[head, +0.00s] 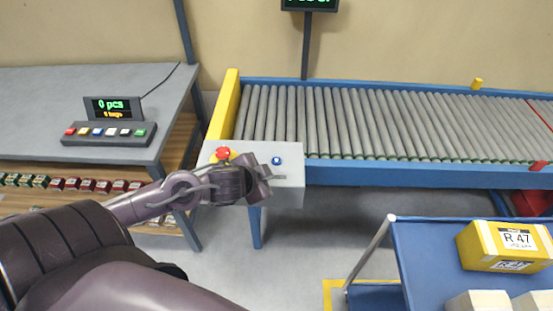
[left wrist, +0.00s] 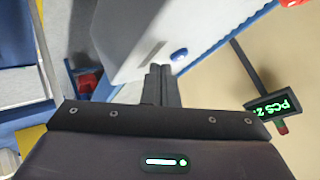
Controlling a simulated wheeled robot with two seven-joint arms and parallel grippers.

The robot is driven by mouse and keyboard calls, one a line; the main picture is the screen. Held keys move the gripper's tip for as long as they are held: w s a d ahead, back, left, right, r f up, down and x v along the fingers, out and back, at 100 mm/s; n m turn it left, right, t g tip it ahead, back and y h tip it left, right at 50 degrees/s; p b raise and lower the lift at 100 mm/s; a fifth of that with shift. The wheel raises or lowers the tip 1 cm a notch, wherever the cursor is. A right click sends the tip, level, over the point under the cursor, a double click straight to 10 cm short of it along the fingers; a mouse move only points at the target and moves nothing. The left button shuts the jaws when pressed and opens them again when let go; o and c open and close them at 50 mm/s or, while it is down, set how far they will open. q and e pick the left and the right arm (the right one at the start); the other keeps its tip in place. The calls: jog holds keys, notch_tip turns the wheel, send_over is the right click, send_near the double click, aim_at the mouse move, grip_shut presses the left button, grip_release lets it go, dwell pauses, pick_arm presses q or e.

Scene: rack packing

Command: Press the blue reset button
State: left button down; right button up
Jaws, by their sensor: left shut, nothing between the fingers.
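The blue button (head: 276,160) sits on top of a light grey control box (head: 290,185) at the left end of the roller conveyor. It also shows in the left wrist view (left wrist: 179,55), just beyond my fingertips and slightly to their right. My left gripper (head: 266,180) is shut and empty over the control box, close to the button. In the left wrist view its fingers (left wrist: 161,78) are together, with a small visible gap to the button. Whether they touch the box cannot be told. My right gripper is not in view.
A red mushroom button (head: 222,153) on a yellow base sits on the same box, left of the blue button. The conveyor rollers (head: 350,120) are empty. A blue cart (head: 425,265) with a yellow box (head: 505,245) stands at right. A grey table (head: 40,95) with a button panel is at left.

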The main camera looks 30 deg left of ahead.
aim_at(273, 161)
pick_arm(q)
jog(key=w+a+r+m+h, duration=0.1)
jog(key=w+a+r+m, duration=0.1)
jog(key=w+r, duration=0.1)
jog(key=w+a+r+m+h, duration=0.1)
jog(key=w, duration=0.1)
jog(key=shift+w+r+m+h, duration=0.1)
jog(key=shift+r+m+h, duration=0.2)
jog(key=shift+r+m, duration=0.1)
jog(key=r, duration=0.1)
jog(key=w+r+m+g+h, duration=0.1)
jog(key=r, duration=0.1)
jog(key=w+r+m, duration=0.1)
jog(key=shift+w+r+h, duration=0.15)
jog(key=shift+r+h, duration=0.1)
jog(key=shift+h, duration=0.05)
jog(key=shift+f, duration=0.15)
notch_tip(273, 161, down, 8)
jog(key=b, duration=0.6)
jog(key=shift+b, duration=0.3)
jog(key=shift+f+b, duration=0.3)
jog(key=shift+b, duration=0.1)
dwell(0.5)
jog(key=shift+f+b, duration=0.45)
jog(key=shift+b, duration=0.15)
